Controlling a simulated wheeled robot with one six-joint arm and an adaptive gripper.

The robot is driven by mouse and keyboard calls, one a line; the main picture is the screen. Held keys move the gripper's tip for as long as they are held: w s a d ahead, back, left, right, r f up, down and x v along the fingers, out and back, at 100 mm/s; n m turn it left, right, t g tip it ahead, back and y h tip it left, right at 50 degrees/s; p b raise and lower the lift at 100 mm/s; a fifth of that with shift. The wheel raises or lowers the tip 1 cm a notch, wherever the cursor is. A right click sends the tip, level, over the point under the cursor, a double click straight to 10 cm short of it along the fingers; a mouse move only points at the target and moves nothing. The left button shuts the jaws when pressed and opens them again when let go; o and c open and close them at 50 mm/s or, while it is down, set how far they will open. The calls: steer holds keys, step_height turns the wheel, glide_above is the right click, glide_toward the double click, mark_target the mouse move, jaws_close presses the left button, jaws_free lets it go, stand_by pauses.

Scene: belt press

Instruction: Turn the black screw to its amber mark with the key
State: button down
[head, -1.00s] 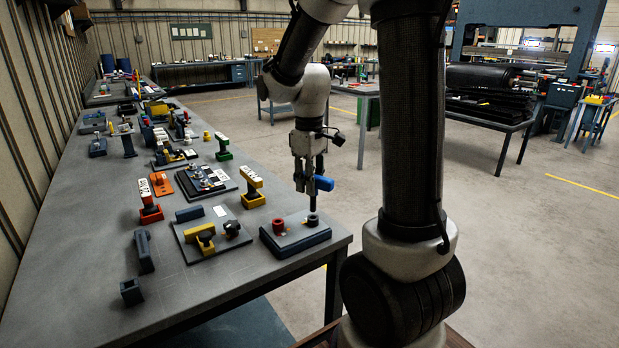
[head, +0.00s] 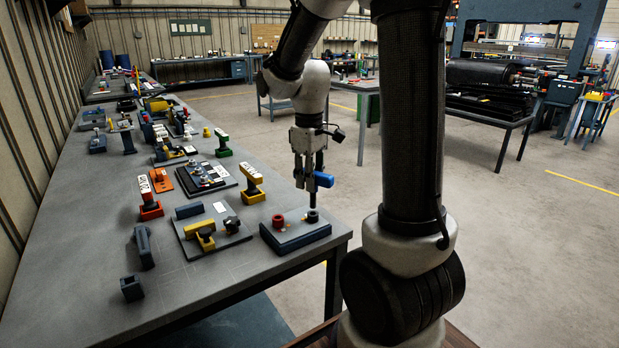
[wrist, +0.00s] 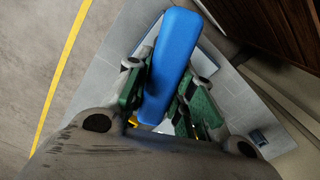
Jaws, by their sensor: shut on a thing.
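The key has a blue handle (head: 322,180) and a dark shaft (head: 313,199) pointing down. My gripper (head: 309,176) is shut on the blue handle; the handle also shows between the fingers in the wrist view (wrist: 167,70). The black screw (head: 312,216) stands on a dark blue block with a grey top (head: 296,238) at the table's front right corner. The shaft's lower end is at the top of the black screw; I cannot tell how deep it sits. A red screw (head: 278,221) stands beside it on the left. The amber mark is too small to make out.
A plate with a yellow clamp piece (head: 206,240) and a dark knob (head: 232,224) lies left of the block. Yellow (head: 252,185) and red (head: 148,199) labelled stands are farther back. The front left of the grey table (head: 75,290) is mostly clear.

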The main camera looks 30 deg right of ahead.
steer(key=shift+f, duration=1.5)
stand_by(0.5)
steer(key=shift+w+d+m, duration=0.1)
steer(key=shift+d+m, duration=0.1)
steer(key=shift+m, duration=1.7)
steer(key=shift+r, duration=3.3)
